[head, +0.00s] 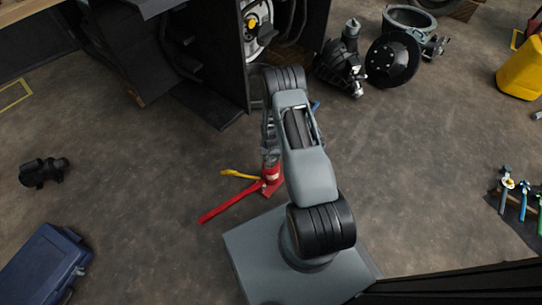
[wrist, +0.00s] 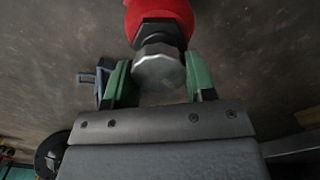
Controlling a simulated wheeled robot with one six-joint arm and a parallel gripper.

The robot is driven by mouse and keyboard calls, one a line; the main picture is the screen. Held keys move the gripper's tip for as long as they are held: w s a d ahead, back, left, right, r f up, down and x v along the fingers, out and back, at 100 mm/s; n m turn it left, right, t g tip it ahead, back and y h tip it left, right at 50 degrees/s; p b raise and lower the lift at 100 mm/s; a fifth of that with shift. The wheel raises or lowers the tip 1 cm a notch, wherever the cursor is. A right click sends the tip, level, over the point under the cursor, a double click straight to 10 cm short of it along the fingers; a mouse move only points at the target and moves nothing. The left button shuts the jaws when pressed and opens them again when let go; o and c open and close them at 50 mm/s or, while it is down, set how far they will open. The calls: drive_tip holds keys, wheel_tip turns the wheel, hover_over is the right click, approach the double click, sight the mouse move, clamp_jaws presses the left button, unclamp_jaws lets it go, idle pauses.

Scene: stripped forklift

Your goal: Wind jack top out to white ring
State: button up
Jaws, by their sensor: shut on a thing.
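The red jack (head: 271,174) stands on the floor just left of my arm, with a long red bar (head: 228,204) at its foot. In the wrist view, the red jack body (wrist: 160,12) is at the top edge, with a dark collar and a silver faceted jack top (wrist: 158,68) below it. My gripper (wrist: 159,80) has its green fingers on both sides of the jack top and is shut on it. In the head view my arm mostly hides the gripper and jack top. I cannot make out a white ring in either view.
The dark forklift body (head: 205,50) stands behind the jack. A yellow bar (head: 240,175) lies beside it. Black and grey parts (head: 392,58) lie at back right, a blue case (head: 45,262) at front left. Floor to the left and right is largely clear.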

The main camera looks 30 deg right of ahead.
drive_tip(key=n, duration=0.4)
drive_tip(key=shift+s+a+f, duration=0.1)
drive_tip(key=shift+s+f, duration=0.05)
drive_tip(key=n, duration=1.1)
drive_tip(key=shift+a, duration=0.2)
drive_tip(key=n, duration=0.4)
drive_tip(key=shift+s+n+b, duration=0.15)
drive_tip(key=shift+n+b, duration=0.15)
drive_tip(key=shift+n, duration=0.1)
drive_tip(key=shift+s+n, duration=0.1)
drive_tip(key=shift+n, duration=1.8)
drive_tip(key=o, duration=0.9)
drive_tip(key=shift+o, duration=0.2)
